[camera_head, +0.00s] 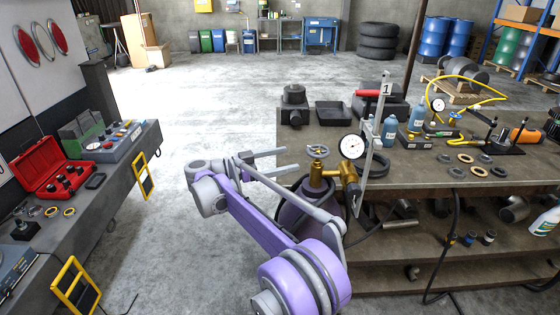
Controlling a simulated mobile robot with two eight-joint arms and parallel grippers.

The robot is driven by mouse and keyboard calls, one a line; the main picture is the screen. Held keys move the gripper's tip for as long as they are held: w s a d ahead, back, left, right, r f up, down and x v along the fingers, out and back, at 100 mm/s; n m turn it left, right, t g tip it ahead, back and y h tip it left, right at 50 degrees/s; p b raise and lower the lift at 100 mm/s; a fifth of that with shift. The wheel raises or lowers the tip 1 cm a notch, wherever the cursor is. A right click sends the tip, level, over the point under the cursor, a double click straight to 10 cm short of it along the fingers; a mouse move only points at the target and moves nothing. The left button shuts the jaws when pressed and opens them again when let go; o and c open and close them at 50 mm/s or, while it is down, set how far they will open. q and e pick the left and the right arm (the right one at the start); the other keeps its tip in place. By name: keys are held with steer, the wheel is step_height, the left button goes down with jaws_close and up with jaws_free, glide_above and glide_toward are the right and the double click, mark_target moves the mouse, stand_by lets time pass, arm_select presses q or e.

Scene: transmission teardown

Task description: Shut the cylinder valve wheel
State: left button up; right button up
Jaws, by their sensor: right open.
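The valve wheel (318,151) is a small grey, spoked handwheel on top of a brass valve (317,175). The valve sits on a purplish gas cylinder (298,218) standing at the workbench's left end, partly hidden behind my right arm. My right gripper (291,159) is open and empty. Its two grey fingers point right, toward the wheel, and their tips appear just left of it in the picture. I see no contact, but the depth gap is hard to judge. My left gripper is not in view.
A white dial gauge (351,147) and an upright metal ruler (372,135) stand close right of the valve. The workbench (425,158) holds bottles, rings and tools. A side bench with a red case (50,172) is at left. Open floor (190,125) lies between.

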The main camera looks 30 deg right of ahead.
mark_target(318, 152)
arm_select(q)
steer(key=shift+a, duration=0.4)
arm_select(e)
steer(key=shift+a, duration=0.25)
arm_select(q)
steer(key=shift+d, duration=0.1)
arm_select(e)
steer(key=shift+d, duration=0.15)
steer(key=d+n+t, duration=0.1)
steer(key=d+t, duration=0.1)
steer(key=d, duration=0.1)
steer(key=s+d+n+t+b, duration=0.1)
steer(key=d+n+t, duration=0.1)
steer(key=d, duration=0.2)
steer(key=s+d+n+t+b, duration=0.1)
steer(key=d+t, duration=0.1)
steer(key=d, duration=0.2)
steer(key=shift+t, duration=0.4)
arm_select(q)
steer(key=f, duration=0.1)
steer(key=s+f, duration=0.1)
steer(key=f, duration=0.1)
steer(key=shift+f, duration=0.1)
arm_select(e)
steer(key=shift+f, duration=0.1)
steer(key=c, duration=1.1)
